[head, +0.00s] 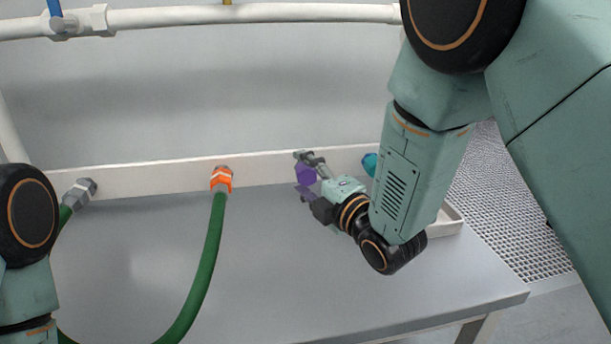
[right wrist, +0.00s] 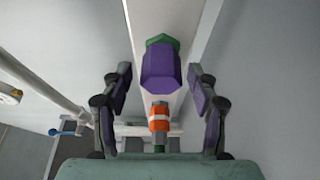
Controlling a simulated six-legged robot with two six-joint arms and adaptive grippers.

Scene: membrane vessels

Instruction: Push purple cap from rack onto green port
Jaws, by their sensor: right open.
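The purple cap (head: 306,174) is at the pale rail along the back of the table. In the right wrist view the purple cap (right wrist: 160,70) stands in line with a green hexagonal part (right wrist: 163,41), apparently the green port, which is mostly hidden behind it. I cannot tell whether the cap is fully seated. My right gripper (head: 303,178) is open around the cap, with one finger on each side. In the right wrist view both fingers of the right gripper (right wrist: 161,92) are clear of the cap, with visible gaps. My left gripper is out of view; only part of its arm shows.
An orange fitting (head: 222,179) with a green hose (head: 205,270) is on the rail to the left. A grey fitting (head: 82,192) is farther left. A teal part (head: 370,163) sits right of my gripper. A white pipe (head: 200,14) runs above.

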